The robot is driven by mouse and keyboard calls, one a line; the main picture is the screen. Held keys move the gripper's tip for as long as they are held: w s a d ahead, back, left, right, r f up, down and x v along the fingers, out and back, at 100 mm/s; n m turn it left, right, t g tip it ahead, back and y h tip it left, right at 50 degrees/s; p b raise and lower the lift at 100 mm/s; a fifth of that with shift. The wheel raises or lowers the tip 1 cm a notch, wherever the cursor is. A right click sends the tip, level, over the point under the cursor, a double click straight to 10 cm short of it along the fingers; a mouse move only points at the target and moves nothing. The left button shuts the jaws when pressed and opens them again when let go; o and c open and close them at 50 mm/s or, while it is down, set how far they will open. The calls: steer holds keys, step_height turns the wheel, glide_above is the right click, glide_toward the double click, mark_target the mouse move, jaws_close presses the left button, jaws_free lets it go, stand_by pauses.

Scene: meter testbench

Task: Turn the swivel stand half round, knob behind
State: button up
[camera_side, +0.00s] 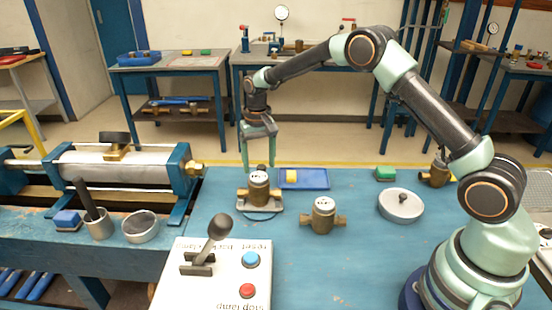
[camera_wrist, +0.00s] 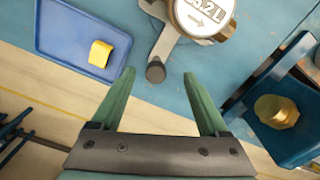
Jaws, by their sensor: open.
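The swivel stand (camera_side: 275,207) is a light metal plate on the blue bench. It carries a brass meter (camera_side: 259,191) with a pale round face. In the wrist view the meter face (camera_wrist: 205,14) shows "2L" and an arrow at the top edge. A pale arm of the stand (camera_wrist: 165,42) reaches from under it to a dark knob (camera_wrist: 155,73). My gripper (camera_side: 259,165) is open and empty, above and slightly behind the meter in the side view. In the wrist view its fingertips (camera_wrist: 158,76) appear either side of the knob; I cannot tell their height above it.
A blue tray (camera_side: 315,180) with a yellow block lies close behind the stand. A control box with a lever (camera_side: 215,275) is in front. A blue-framed cylinder rig (camera_side: 120,170) is left.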

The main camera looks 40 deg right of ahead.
steer(key=shift+w+a, duration=0.3)
steer(key=shift+a, duration=0.15)
